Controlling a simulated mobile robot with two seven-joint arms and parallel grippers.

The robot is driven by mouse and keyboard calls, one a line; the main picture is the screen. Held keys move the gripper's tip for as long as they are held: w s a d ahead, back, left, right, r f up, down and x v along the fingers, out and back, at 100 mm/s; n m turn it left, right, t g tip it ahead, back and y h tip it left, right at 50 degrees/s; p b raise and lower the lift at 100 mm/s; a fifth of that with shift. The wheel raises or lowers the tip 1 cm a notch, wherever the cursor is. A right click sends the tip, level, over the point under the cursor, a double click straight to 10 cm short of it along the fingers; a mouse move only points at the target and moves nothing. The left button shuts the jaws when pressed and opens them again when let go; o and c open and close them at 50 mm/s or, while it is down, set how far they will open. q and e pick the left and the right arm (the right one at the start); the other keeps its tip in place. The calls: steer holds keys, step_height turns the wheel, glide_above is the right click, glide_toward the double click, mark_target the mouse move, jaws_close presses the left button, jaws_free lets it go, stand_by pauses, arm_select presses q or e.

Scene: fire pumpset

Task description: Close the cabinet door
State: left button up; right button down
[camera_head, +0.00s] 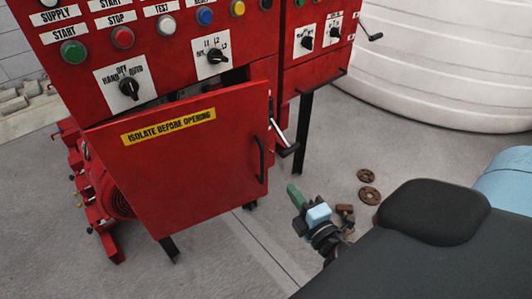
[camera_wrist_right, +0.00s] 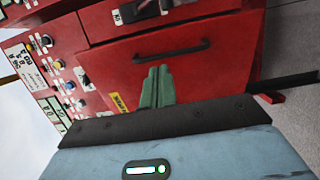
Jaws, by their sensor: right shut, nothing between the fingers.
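The red cabinet door (camera_head: 190,165) carries a yellow "ISOLATE BEFORE OPENING" label and stands ajar. A dark gap shows above its top edge, below the control panel. Its black handle (camera_head: 261,160) is near the door's right edge. My right gripper (camera_head: 294,193) has green fingers and is to the right of the door, below the handle level. In the right wrist view the fingers (camera_wrist_right: 157,86) are together and empty, in front of the door (camera_wrist_right: 190,75), with the handle (camera_wrist_right: 158,51) beyond their tips. Whether they touch the door cannot be told. My left gripper is out of view.
A black-gripped lever (camera_head: 284,142) juts out beside the door's right edge. A second red cabinet (camera_head: 320,60) on black legs stands to the right. Rusty rings (camera_head: 369,195) lie on the grey floor. A white tank (camera_head: 450,60) stands behind.

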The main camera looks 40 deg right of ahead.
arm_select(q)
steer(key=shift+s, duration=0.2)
